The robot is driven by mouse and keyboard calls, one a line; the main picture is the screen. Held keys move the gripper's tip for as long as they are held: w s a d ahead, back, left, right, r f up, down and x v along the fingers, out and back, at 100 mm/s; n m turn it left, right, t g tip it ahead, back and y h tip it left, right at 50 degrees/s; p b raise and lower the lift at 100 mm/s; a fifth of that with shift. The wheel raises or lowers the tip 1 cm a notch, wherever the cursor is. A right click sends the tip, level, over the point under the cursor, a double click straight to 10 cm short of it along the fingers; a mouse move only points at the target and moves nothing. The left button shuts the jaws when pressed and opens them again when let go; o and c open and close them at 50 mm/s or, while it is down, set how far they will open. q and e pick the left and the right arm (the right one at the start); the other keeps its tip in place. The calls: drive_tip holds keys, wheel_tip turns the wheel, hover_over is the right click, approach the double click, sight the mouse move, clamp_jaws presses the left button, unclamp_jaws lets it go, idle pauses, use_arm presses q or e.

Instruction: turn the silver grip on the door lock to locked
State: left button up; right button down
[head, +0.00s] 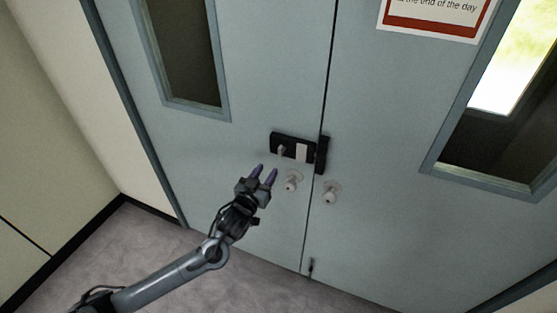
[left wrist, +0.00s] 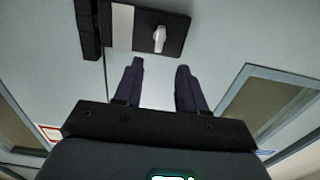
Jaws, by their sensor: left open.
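The black door lock (head: 309,157) is mounted across the seam of the grey double door, with a white plate on its face. Its silver grip (head: 282,150) sits at the left end of the lock. My left gripper (head: 264,172) is open and empty, just below and left of the grip. In the left wrist view the silver grip (left wrist: 159,38) stands beyond and between the two dark fingertips (left wrist: 158,65), apart from them. The grip looks lengthwise up and down in that view. My right gripper is not in view.
Two round silver knobs, the left one (head: 292,182) and the right one (head: 331,192), sit below the lock. A small bolt (head: 310,265) is near the door's bottom. Window frames flank the seam. A red-bordered sign (head: 435,17) hangs upper right.

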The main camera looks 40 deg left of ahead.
sight(279, 153)
use_arm(q)
drive_tip(key=x, duration=1)
drive_tip(key=shift+w+b, duration=0.15)
drive_tip(key=shift+b, duration=0.25)
drive_tip(key=shift+c, duration=0.3)
clamp_jaws()
